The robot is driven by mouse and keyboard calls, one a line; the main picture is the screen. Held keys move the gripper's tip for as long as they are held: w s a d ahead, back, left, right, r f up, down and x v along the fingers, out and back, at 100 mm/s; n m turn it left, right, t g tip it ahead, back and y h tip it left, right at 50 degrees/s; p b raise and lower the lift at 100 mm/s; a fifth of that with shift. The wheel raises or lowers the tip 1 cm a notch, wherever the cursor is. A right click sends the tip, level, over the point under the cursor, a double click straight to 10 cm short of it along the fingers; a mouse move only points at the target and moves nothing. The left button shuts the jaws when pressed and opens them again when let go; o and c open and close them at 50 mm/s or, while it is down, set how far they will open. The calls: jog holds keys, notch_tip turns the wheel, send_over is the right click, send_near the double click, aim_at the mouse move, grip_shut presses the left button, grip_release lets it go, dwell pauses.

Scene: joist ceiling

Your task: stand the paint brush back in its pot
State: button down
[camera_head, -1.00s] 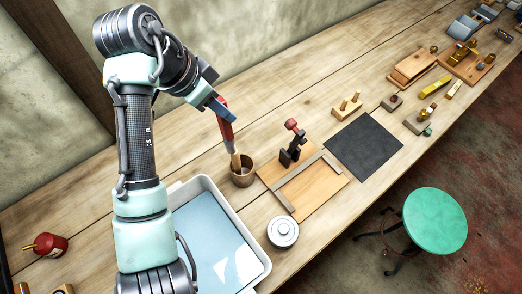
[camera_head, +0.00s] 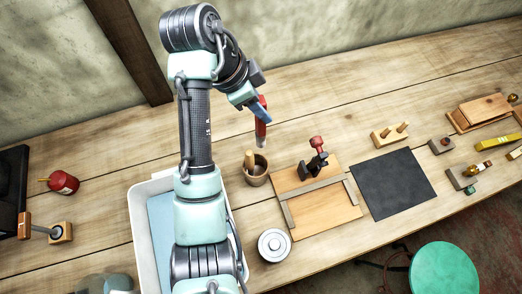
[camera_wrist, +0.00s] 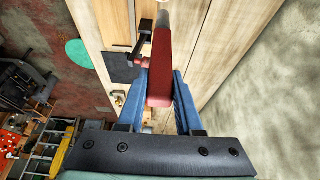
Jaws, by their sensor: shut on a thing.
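The paint brush has a red handle (camera_head: 262,132) and hangs from my gripper (camera_head: 260,111), pointing down. In the wrist view the red handle (camera_wrist: 160,75) lies between the blue fingers (camera_wrist: 163,90), with a silvery part (camera_wrist: 163,18) at its far end. My gripper is shut on it. The brown pot (camera_head: 256,179) stands upright on the bench, below and slightly left of the brush. A tan wooden piece (camera_head: 249,158) sticks up out of the pot. The brush's lower end appears above the pot's rim; its bristles are not clear.
A white tray (camera_head: 138,215) stands left of the pot, partly behind my arm. A wooden board (camera_head: 325,212) with a red-knobbed clamp (camera_head: 317,145) is close on the right. A round lidded tin (camera_head: 274,245) stands in front. Bare bench lies behind the pot.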

aim_at(257, 142)
notch_tip(257, 142, down, 11)
jog(key=b, duration=0.6)
jog(key=shift+s+d+r+b, duration=0.1)
jog(key=shift+b, duration=0.3)
notch_tip(257, 142, down, 6)
jog(key=p, duration=0.3)
jog(key=shift+r, duration=0.15)
jog(key=shift+f+p, duration=0.35)
jog(key=shift+f, duration=2.1)
jog(key=shift+f, duration=0.2)
jog(key=c, duration=0.6)
grip_release()
jog(key=shift+r, duration=0.1)
